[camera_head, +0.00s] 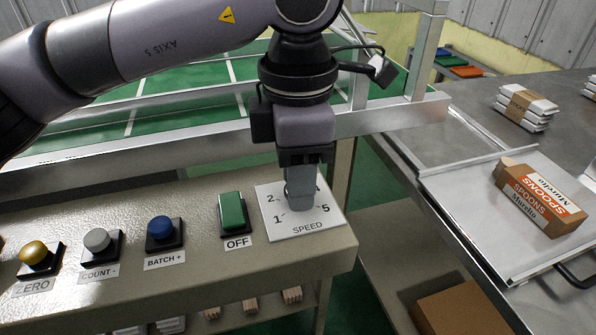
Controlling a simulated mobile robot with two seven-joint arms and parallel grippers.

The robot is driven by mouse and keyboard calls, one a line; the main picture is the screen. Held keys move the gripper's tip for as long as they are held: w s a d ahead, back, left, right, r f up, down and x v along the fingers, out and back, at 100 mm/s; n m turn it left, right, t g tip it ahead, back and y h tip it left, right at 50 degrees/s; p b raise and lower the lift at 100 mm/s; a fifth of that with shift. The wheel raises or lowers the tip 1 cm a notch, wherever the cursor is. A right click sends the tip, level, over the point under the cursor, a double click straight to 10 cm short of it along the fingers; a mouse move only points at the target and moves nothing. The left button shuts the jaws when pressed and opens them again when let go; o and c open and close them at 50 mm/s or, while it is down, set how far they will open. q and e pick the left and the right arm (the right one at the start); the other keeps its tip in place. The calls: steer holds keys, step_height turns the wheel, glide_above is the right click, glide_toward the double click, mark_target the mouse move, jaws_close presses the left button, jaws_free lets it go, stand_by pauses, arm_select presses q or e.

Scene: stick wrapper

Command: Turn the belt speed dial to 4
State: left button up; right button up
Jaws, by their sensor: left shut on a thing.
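The belt speed dial sits on a white plate (306,218) marked SPEED, at the right end of the beige control panel (200,272). On the plate I can read 2, 1 and 5; the other marks are hidden behind my gripper. My left gripper (301,196) comes down from above over the middle of the plate, its fingers shut on the dial. The fingers cover the dial, so I cannot tell which number its pointer faces. My right gripper is not in view.
Left of the plate are a green OFF switch (232,212), a blue BATCH + button (161,229), a grey COUNT - button (97,241) and a yellow ZERO button (34,253). A metal frame rail (390,112) runs behind. A spoons box (541,197) lies on a tray at right.

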arm_select(q)
steer(key=m, duration=1.1)
steer(key=shift+r+m, duration=0.1)
steer(key=shift+m, duration=0.2)
stand_by(0.5)
steer(key=o, duration=1)
steer(key=shift+o, duration=0.2)
step_height(320, 180, up, 7)
steer(key=shift+r+p, duration=0.1)
steer(key=shift+p, duration=0.35)
